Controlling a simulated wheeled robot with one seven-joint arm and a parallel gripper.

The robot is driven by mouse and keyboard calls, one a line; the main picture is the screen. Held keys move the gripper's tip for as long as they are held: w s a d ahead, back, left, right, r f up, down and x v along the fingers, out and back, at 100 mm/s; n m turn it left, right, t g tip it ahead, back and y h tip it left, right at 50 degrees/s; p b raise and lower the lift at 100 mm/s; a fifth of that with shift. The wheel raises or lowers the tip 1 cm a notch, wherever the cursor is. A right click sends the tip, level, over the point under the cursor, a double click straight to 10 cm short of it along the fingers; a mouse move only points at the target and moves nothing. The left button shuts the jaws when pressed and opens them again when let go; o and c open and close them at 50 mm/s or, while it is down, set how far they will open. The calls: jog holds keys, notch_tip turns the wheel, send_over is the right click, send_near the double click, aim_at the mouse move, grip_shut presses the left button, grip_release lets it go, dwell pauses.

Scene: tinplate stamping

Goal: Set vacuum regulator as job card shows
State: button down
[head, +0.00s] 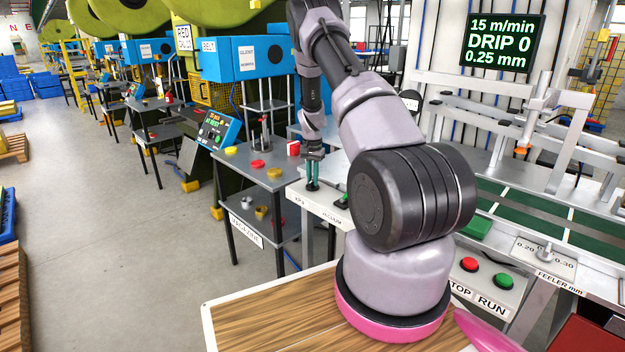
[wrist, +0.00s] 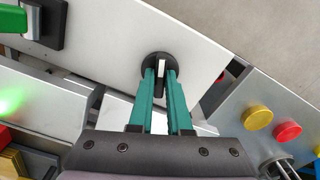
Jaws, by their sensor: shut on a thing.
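My gripper (head: 314,172) reaches down to a white panel (head: 320,204) beyond my base. In the wrist view my gripper (wrist: 161,74) has its teal fingers closed on the grip bar of a round black knob (wrist: 148,63), which I take for the vacuum regulator. The knob also shows in the head view (head: 312,188), partly hidden by the fingers. A white mark runs along its bar, pointing roughly up in the wrist view. The small lettering beside it is too unclear to read. A dark screen (head: 505,43) reads "15 m/min", "DRIP 0", "0.25 mm"; no vacuum value is legible there.
A green handle on a black base (wrist: 48,22) sits beside the knob. A grey table (head: 240,165) with yellow and red pieces stands left. Red STOP (head: 469,264) and green RUN (head: 503,281) buttons and a feeler scale (head: 527,247) are at right. The left aisle floor is clear.

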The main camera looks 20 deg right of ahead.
aim_at(312, 180)
dwell(0.4)
jog(key=c, duration=0.9)
grip_release()
jog(key=shift+o, duration=0.2)
notch_tip(312, 180, up, 11)
jog(key=shift+f, duration=0.1)
